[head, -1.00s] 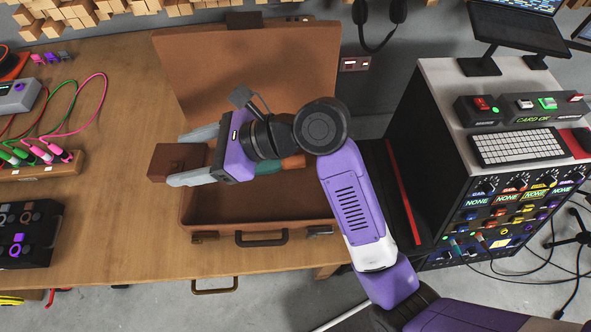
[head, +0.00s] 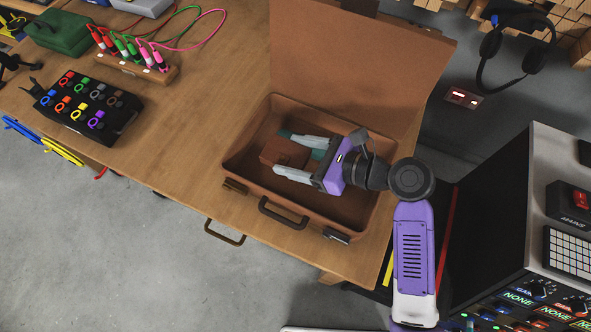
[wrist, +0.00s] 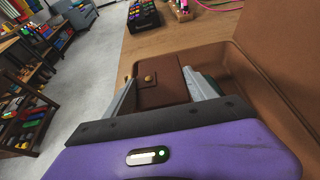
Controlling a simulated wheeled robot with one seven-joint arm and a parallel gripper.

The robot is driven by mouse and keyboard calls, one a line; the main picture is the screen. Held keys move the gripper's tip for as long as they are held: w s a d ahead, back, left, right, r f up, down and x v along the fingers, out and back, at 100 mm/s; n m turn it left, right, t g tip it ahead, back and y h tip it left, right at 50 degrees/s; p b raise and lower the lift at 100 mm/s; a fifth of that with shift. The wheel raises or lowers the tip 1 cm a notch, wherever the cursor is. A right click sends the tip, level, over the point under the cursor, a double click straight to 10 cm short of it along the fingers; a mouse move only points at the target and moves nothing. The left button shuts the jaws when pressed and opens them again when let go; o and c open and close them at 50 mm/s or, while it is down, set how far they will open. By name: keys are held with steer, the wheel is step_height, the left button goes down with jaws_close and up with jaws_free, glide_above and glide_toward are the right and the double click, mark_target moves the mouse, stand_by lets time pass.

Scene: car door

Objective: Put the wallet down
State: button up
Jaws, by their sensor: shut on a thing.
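The brown wallet (head: 284,152) is between the grey fingers of my gripper (head: 290,156), over the inside of the open brown suitcase (head: 240,160). In the wrist view the wallet (wrist: 161,82) shows a gold snap, and the fingers of my gripper (wrist: 163,88) press on both its sides. I cannot tell whether the wallet touches the suitcase floor. A teal thing (head: 318,154) lies in the suitcase beside the upper finger, partly hidden.
The suitcase lid (head: 355,65) stands open at the back. A black box with coloured rings (head: 88,108) and a cable block (head: 135,68) sit left on the wooden table (head: 190,150). A console (head: 530,210) stands right of my arm.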

steer(key=shift+f+b, duration=0.45)
steer(key=shift+f, duration=3.55)
steer(key=shift+f, duration=0.6)
steer(key=o, duration=1.5)
steer(key=shift+c, duration=0.2)
steer(key=shift+r, duration=0.25)
steer(key=v, duration=1.2)
steer(key=shift+r, duration=0.35)
steer(key=shift+s, duration=0.1)
